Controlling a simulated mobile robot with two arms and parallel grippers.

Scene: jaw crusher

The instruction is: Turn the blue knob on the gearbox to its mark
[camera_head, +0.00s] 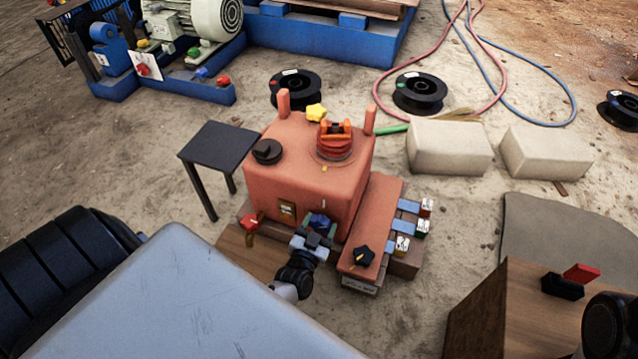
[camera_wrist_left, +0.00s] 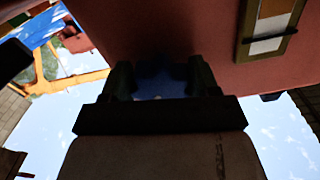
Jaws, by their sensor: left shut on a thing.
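The gearbox (camera_head: 310,165) is a salmon-red box on the ground in the middle of the head view. The blue knob (camera_head: 319,221) sits low on its front face. My left gripper (camera_head: 316,231) is at that face with its fingers shut on the knob. In the left wrist view the blue knob (camera_wrist_left: 160,78) shows dark between the two fingers of the left gripper (camera_wrist_left: 160,84). The fingers cover much of the knob, and its mark cannot be made out. My right gripper is not in view.
A red handle (camera_head: 250,221) is left of the knob, and a black star knob (camera_head: 363,256) is right of it. A small dark table (camera_head: 219,146) stands left of the gearbox. Pale blocks (camera_head: 449,147) lie to the right. A wooden box (camera_head: 505,310) is at lower right.

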